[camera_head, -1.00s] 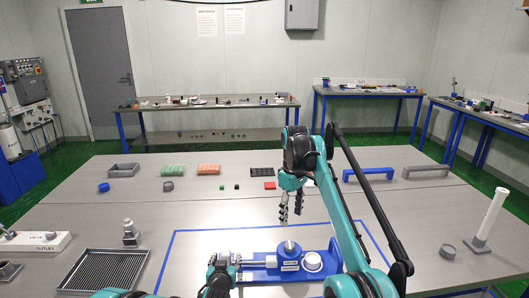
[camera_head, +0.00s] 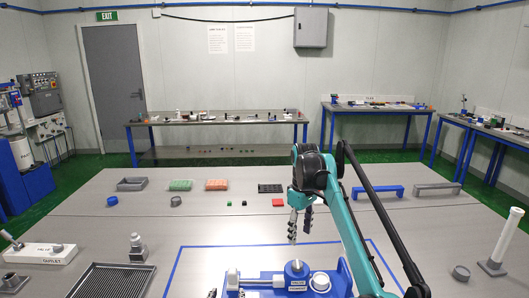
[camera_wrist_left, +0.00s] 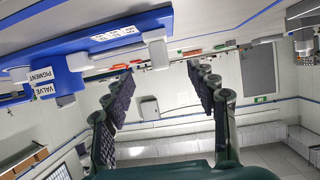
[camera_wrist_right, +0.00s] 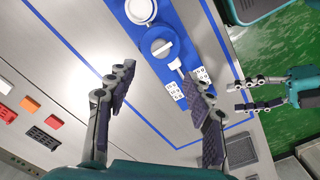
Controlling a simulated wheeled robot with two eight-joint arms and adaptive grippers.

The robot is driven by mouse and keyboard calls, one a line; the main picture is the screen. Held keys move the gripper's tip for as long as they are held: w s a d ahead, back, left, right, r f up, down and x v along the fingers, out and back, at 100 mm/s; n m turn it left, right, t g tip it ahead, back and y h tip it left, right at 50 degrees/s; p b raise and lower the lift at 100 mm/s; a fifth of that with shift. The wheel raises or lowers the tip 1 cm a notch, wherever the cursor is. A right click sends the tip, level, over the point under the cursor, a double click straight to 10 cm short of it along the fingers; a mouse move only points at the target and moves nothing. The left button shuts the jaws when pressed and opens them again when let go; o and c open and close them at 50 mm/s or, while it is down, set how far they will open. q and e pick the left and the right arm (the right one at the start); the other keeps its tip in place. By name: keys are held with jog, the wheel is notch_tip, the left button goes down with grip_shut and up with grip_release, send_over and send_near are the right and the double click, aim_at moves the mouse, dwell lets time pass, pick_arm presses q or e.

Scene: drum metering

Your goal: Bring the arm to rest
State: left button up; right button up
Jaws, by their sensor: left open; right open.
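My right gripper (camera_head: 301,222) hangs fingers down above the table, just behind the blue valve fixture (camera_head: 263,293), in the head view. Its fingers are apart and empty in the right wrist view (camera_wrist_right: 158,75), with the blue fixture beyond them. The left gripper (camera_wrist_right: 258,95) also shows at the right of the right wrist view, beside the fixture.
A green block tray (camera_head: 180,185), an orange one (camera_head: 216,185), a black rack (camera_head: 270,188) and a red block (camera_head: 278,202) lie behind the fixture. A blue handle (camera_head: 378,192) stands right of my arm. A ribbed tray (camera_head: 110,282) and white post (camera_head: 503,235) flank it.

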jog(key=s+d+r+m+t, duration=0.1)
jog(key=s+d+m+t, duration=0.1)
jog(key=s, duration=0.6)
jog(key=s+d+r+m+t, duration=0.1)
jog(key=s+d+m, duration=0.2)
jog(key=s, duration=0.4)
pick_arm(q)
jog(key=s+a+r+g, duration=0.1)
jog(key=s+a+g, duration=0.2)
jog(key=s, duration=0.8)
jog(key=s+a+g, duration=0.3)
jog(key=s, duration=0.8)
jog(key=shift+s+a+r, duration=0.25)
jog(key=shift+a+r, duration=0.1)
jog(key=shift+a, duration=0.05)
pick_arm(e)
jog(key=s+d+f+m+t, duration=0.2)
jog(key=s+f+m+t, duration=0.2)
jog(key=s+f, duration=1.1)
jog(key=s, duration=0.3)
jog(key=shift+s+f, duration=0.2)
jog(key=shift+s, duration=0.05)
